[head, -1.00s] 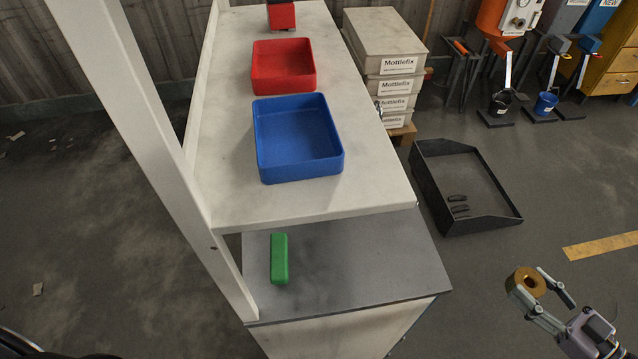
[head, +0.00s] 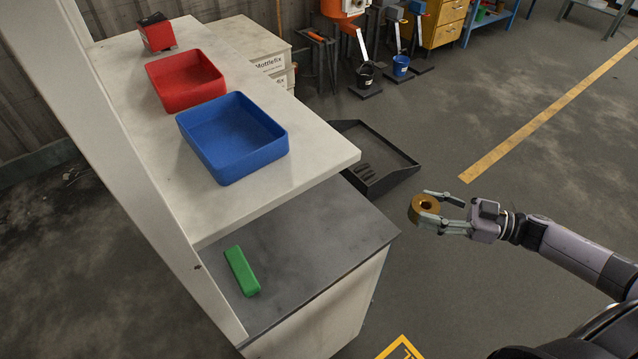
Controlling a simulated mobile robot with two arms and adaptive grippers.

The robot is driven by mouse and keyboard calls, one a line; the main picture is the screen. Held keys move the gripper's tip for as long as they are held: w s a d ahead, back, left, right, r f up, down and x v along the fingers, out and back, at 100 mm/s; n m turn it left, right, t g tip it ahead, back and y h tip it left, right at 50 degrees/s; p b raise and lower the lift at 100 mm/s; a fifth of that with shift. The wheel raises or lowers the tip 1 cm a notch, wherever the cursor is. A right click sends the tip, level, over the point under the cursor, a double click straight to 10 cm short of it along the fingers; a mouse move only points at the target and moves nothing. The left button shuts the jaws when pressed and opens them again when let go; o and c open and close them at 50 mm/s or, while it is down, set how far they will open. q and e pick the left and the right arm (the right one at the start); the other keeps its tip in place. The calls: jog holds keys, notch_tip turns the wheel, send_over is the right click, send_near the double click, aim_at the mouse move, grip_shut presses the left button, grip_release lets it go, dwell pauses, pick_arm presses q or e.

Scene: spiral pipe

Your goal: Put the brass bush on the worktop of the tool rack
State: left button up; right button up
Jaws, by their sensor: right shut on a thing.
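The brass bush (head: 416,217) is a short gold ring with a dark hole. My right gripper (head: 430,211) is shut on it and holds it in the air, to the right of the tool rack and apart from it. The tool rack has a grey worktop (head: 310,250) at the lower front and a pale upper shelf (head: 287,178) above and behind it. A green block (head: 242,271) lies on the left part of the worktop. My left gripper is not in view.
A blue tray (head: 235,170), a red tray (head: 186,102) and a red box (head: 157,36) stand on the upper shelf. A white post (head: 118,165) rises along the rack's left side. A black tray (head: 397,176) lies on the floor beyond. The worktop's right part is clear.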

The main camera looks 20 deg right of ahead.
jog(key=b, duration=0.3)
send_near(325, 191)
jog(key=s+d+r, duration=0.3)
jog(key=d, duration=0.1)
jog(key=x, duration=0.8)
jog(key=r+b+x, duration=0.1)
jog(key=x, duration=0.3)
jog(key=b+x, duration=0.1)
jog(key=x, duration=0.2)
jog(key=shift+w+a+f, duration=0.1)
jog(key=shift+a+f, duration=0.05)
jog(key=shift+a, duration=0.1)
jog(key=shift+f+b, duration=0.2)
jog(key=shift+b, duration=0.4)
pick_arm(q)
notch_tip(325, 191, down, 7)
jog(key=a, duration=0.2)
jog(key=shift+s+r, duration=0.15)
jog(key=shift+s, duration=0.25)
pick_arm(e)
jog(key=shift+d+r, duration=0.1)
jog(key=shift+r, duration=0.1)
jog(key=o, duration=1.4)
jog(key=shift+f, duration=0.1)
jog(key=shift+d, duration=0.1)
